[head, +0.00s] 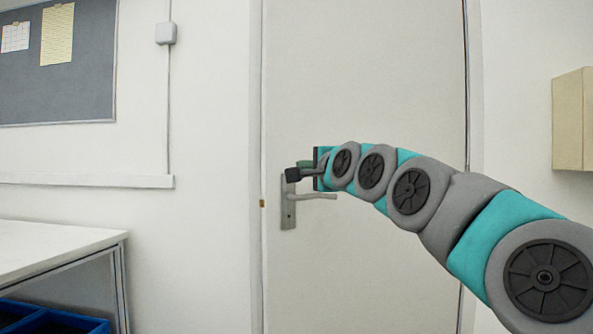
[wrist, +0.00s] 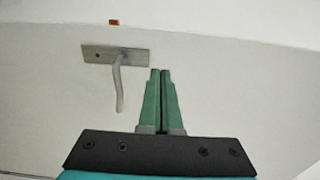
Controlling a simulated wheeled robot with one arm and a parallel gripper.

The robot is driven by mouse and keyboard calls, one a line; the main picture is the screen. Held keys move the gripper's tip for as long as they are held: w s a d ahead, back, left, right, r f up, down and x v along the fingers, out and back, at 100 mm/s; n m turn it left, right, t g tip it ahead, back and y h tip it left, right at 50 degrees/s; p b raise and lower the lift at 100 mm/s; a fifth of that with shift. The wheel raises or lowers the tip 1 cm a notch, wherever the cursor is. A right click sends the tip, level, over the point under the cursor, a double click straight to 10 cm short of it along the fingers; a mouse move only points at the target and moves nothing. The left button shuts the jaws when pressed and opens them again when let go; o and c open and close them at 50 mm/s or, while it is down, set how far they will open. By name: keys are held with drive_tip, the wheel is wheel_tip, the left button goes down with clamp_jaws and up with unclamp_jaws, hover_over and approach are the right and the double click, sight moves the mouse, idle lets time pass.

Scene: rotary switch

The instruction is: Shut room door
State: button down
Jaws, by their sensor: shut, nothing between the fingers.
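The room door (head: 370,80) is a pale panel standing in its frame in the head view; it also fills much of the wrist view (wrist: 220,75). Its grey handle (head: 315,196) is a lever on an upright plate near the left edge. In the wrist view the handle (wrist: 118,85) is left of the fingers and apart from them. My gripper (head: 301,164) is in front of the door near the top of the plate, partly hidden by its own wrist. The green fingers (wrist: 160,72) are together and empty. I cannot tell whether they touch the door.
A small brown-orange latch piece (head: 262,203) shows at the door's left edge. A white table (head: 50,245) with blue bins (head: 50,318) below stands left. A beige wall box (head: 572,120) is at right. A grey notice board (head: 90,90) hangs at upper left.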

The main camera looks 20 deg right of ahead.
sight(279, 166)
drive_tip(key=w+p, duration=0.2)
drive_tip(key=w, duration=1)
drive_tip(key=shift+w+d+f, duration=0.1)
drive_tip(key=shift+w+d, duration=0.05)
drive_tip(key=shift+w, duration=0.05)
drive_tip(key=shift+w, duration=0.1)
